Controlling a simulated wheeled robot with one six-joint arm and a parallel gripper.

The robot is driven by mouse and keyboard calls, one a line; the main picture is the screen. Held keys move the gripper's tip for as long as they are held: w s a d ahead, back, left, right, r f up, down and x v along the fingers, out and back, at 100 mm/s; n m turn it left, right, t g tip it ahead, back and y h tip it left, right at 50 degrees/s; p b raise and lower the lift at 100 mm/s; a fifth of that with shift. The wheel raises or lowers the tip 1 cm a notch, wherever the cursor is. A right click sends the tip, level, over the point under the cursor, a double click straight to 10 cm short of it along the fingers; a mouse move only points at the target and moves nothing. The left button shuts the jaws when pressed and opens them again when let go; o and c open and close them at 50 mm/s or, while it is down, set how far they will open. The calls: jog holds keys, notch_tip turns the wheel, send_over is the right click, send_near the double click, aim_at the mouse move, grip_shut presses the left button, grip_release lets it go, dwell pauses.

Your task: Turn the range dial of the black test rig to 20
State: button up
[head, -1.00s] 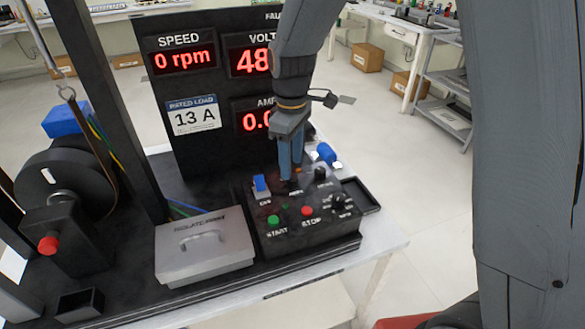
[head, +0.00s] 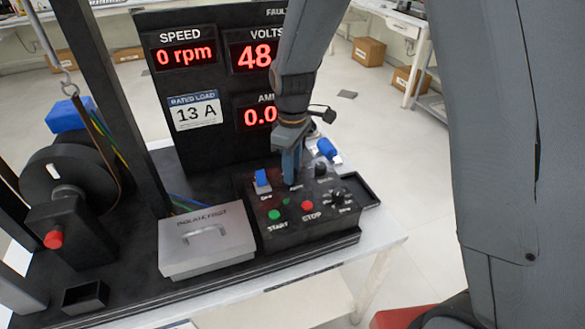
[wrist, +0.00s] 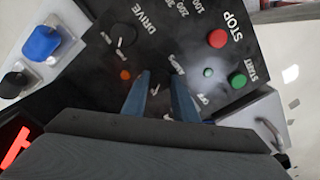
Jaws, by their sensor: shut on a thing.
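The black test rig's control box (head: 262,222) stands on the bench. Its range dial (head: 338,197) is a black knob at the right, with small markings I cannot read in the head view. In the wrist view, 100 and 200 show at the top edge and the dial itself is out of frame. My gripper (head: 290,180) points down at the box's middle, left of the dial and apart from it. Its two blue fingers (wrist: 164,90) are shut on a small part by the AMPS label, mostly hidden between them.
A grey lidded box (head: 207,242) stands left. The display panel (head: 222,75) rises behind, reading 0 rpm.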

jog(key=shift+m, duration=0.3)
jog(key=m+p, duration=0.2)
jog(key=m, duration=0.3)
jog(key=shift+r, duration=0.1)
jog(key=m+p, duration=0.1)
jog(key=m, duration=0.5)
jog(key=shift+m, duration=0.3)
dwell(0.4)
jog(key=o, duration=1.1)
jog(key=shift+c, duration=0.2)
jog(key=shift+r+b, duration=0.75)
jog(key=shift+r, duration=3.1)
